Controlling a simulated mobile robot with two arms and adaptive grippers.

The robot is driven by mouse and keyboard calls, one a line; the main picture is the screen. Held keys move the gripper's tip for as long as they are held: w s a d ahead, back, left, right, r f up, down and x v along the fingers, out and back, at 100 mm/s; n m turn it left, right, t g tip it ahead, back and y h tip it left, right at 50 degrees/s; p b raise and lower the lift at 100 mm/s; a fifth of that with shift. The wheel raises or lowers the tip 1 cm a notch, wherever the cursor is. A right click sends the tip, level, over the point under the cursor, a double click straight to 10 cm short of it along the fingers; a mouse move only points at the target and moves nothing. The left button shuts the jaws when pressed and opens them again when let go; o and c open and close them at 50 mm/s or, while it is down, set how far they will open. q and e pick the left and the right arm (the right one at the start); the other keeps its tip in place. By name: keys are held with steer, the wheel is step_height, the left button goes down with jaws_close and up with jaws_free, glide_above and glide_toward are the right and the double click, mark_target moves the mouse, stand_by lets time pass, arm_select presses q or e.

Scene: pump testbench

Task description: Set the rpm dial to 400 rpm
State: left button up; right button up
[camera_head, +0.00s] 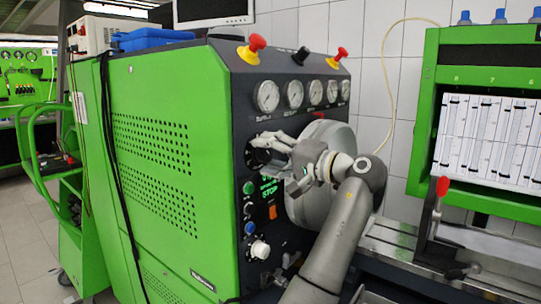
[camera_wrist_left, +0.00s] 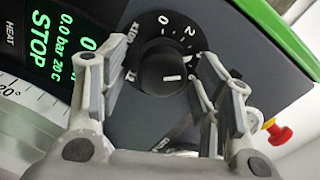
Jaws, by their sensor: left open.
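The rpm dial (camera_wrist_left: 160,72) is a round black knob on the dark panel in the left wrist view. A white line marks its face, and 0 and 2 are printed beside it. In the head view the dial (camera_head: 257,157) is partly hidden by my left gripper (camera_head: 273,151). The left gripper is open, with one grey finger on each side of the knob in the left wrist view (camera_wrist_left: 155,68). I cannot tell whether the fingers touch it. My right gripper is not in view.
A lit green display (camera_wrist_left: 48,40) beside the dial shows STOP, 0.0 bar and 20 C. Gauges (camera_head: 294,94) and red knobs (camera_head: 257,42) sit above on the green machine. A large grey disc (camera_head: 330,138) stands close to the gripper. A white knob (camera_head: 259,249) is lower down.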

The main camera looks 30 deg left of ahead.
arm_select(q)
steer(key=s+d, duration=0.1)
steer(key=d, duration=1.1)
